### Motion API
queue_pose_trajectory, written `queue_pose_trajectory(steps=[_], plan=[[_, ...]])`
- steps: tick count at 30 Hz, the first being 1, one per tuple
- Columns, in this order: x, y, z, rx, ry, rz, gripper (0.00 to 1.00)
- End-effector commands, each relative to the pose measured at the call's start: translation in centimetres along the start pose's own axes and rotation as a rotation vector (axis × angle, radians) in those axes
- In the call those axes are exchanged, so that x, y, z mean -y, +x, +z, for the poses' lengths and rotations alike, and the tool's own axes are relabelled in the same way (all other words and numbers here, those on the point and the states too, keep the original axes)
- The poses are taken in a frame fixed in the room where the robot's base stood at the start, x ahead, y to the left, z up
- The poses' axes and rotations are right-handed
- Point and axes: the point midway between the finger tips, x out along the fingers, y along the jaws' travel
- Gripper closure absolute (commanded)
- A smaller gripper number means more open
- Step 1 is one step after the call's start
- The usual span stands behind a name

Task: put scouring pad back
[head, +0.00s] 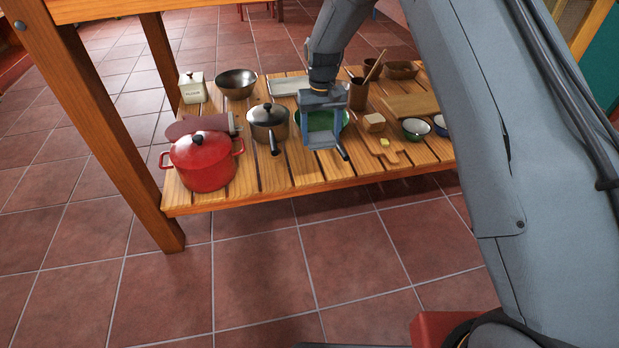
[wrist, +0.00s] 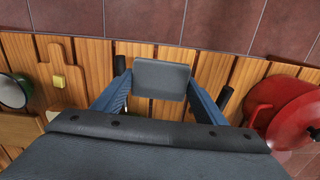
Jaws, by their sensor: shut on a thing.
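A dark grey rectangular pad, apparently the scouring pad (wrist: 162,76), is gripped by its two sides between the blue fingers of my gripper (wrist: 158,88). In the head view my gripper (head: 322,138) points down over the front middle of the slatted wooden shelf (head: 247,182), in front of a green pan (head: 345,117) that it partly hides. In the wrist view the pad appears over the slats near the shelf's front edge. The gap below it is hard to judge.
A red lidded pot (head: 205,165) and a steel saucepan (head: 268,122) stand to the left. A cutting board with a yellow block (head: 384,142) and small bowls (head: 416,128) lie to the right. A table leg (head: 110,120) rises at left. The tiled floor in front is clear.

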Motion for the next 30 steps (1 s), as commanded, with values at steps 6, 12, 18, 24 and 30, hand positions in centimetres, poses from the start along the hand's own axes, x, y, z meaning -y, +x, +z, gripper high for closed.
queue_pose_trajectory(steps=[6,12,18,24,30], plan=[[2.7,2.9,-2.9,0.002,-0.031,0.001,0.55],[3.0,5.0,-3.2,0.004,-0.034,0.001,0.55],[3.0,7.8,-3.2,0.003,-0.033,0.001,0.55],[3.0,9.9,-3.3,0.003,-0.033,0.001,0.55],[3.0,12.8,-3.4,0.002,-0.033,0.001,0.55]])
